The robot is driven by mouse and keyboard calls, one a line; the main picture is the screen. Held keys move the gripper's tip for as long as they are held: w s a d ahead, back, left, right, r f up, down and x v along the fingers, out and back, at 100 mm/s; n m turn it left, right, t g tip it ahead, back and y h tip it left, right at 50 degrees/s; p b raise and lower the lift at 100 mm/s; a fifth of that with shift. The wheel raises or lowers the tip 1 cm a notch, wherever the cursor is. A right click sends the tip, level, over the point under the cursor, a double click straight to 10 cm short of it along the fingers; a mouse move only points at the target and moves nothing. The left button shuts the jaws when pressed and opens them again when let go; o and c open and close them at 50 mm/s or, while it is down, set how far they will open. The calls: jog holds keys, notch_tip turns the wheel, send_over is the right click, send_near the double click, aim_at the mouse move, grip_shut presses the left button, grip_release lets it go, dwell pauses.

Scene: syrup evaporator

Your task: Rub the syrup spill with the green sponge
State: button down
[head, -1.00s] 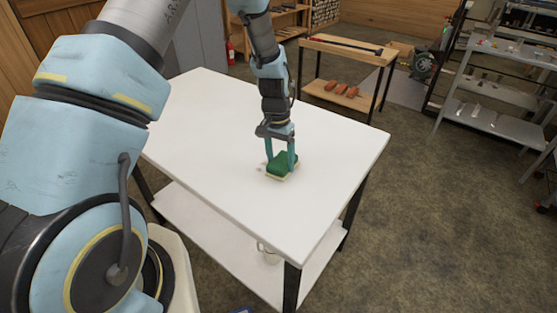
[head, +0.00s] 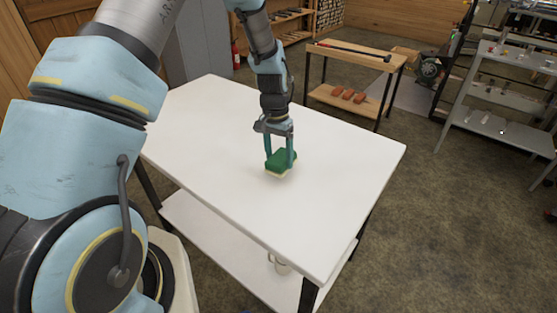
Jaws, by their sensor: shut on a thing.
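My gripper (head: 280,152) reaches down over the white table and is shut on the green sponge (head: 281,162), one finger on each side. The sponge has a green upper part and a pale underside, and it is slightly tilted in the picture. It is low over the white tabletop (head: 215,125), near its middle. I cannot tell whether its underside touches the top. I see no syrup spill on the bare tabletop now; the area under and behind the sponge is hidden.
A white mug (head: 279,266) stands on the table's lower shelf (head: 225,245). A wooden side table (head: 355,58) with several reddish-brown blocks stands behind, and a grey metal rack (head: 500,130) is at the right. The tabletop around the sponge is clear.

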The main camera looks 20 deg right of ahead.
jog(key=shift+r+p, duration=1.45)
jog(key=shift+r, duration=1.2)
